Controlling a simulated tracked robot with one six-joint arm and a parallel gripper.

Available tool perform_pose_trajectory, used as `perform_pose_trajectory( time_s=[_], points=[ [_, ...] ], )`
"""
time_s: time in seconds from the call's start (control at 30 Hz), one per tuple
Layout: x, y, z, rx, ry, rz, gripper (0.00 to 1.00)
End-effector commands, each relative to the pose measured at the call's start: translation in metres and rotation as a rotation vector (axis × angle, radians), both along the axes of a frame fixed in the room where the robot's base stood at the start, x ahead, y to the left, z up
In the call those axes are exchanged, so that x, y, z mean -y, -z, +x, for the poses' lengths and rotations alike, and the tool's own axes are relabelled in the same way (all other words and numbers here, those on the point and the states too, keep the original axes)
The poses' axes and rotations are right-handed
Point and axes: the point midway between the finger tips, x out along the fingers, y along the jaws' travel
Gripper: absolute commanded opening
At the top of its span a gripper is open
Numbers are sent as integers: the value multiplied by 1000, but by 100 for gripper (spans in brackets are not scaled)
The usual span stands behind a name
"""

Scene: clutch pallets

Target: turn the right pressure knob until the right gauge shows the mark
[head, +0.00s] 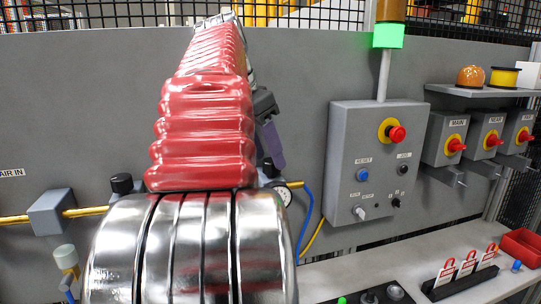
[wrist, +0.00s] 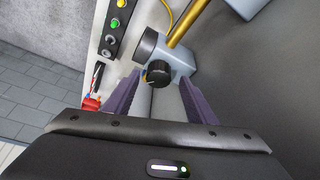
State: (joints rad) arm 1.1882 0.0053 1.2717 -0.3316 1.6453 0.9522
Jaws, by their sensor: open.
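The right pressure knob (wrist: 158,74) is black and ribbed, on a grey-blue regulator block (wrist: 178,60) in the wrist view. My gripper (wrist: 160,82) is open, with its purple fingers on either side of the knob; I cannot tell whether they touch it. In the head view a purple finger of my gripper (head: 272,152) hangs by the right knob (head: 268,168), which is partly hidden by my arm. The right gauge (head: 285,195) is partly covered by my arm, and its needle and mark cannot be read. The left knob (head: 122,184) stands on its regulator.
A grey control box (head: 371,150) with a red emergency button (head: 397,133) is on the wall to the right. A blue hose (head: 306,220) and a yellow pipe (head: 86,211) run along the wall. The bench (head: 335,275) holds a dark button panel (head: 375,295).

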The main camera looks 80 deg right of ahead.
Motion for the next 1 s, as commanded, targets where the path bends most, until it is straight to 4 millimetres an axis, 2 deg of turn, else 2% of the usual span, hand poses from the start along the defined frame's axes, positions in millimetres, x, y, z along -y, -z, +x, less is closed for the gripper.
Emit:
perform_pose_trajectory(
  time_s=[0.17, 0.47, 1.0],
  points=[
    [3, 10, -3, 0, 4, 0, 51],
    [4, 11, -5, 0, 9, 0, 50],
    [4, 11, -6, 1, 9, -2, 12]
  ],
)
